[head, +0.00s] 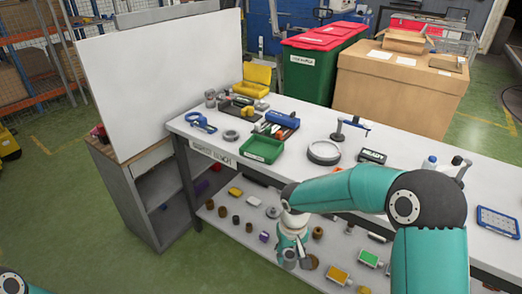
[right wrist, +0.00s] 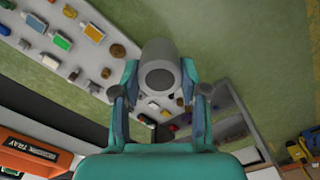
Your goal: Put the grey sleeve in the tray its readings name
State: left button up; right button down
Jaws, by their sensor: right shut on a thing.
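My right gripper (head: 291,256) hangs in front of the bench, over the lower shelf area in the head view. In the right wrist view the right gripper (right wrist: 160,92) is shut on the grey sleeve (right wrist: 158,52), a smooth cylinder with a darker round end facing the camera. A green tray (head: 262,150) sits on the bench top; it looks empty. An orange-red tray (right wrist: 32,152) with a label ending in "TRAY" shows at the lower left of the right wrist view. My left gripper is out of view.
The white bench top (head: 395,147) carries a blue caliper-like tool (head: 200,122), a round grey ring (head: 323,153), a clamp-like stand (head: 350,127) and a blue tablet-like panel (head: 497,221). The lower shelf (head: 225,205) holds several small parts. A white board (head: 160,75) stands at left.

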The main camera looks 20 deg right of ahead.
aim_at(262, 151)
jog(key=i, duration=0.9)
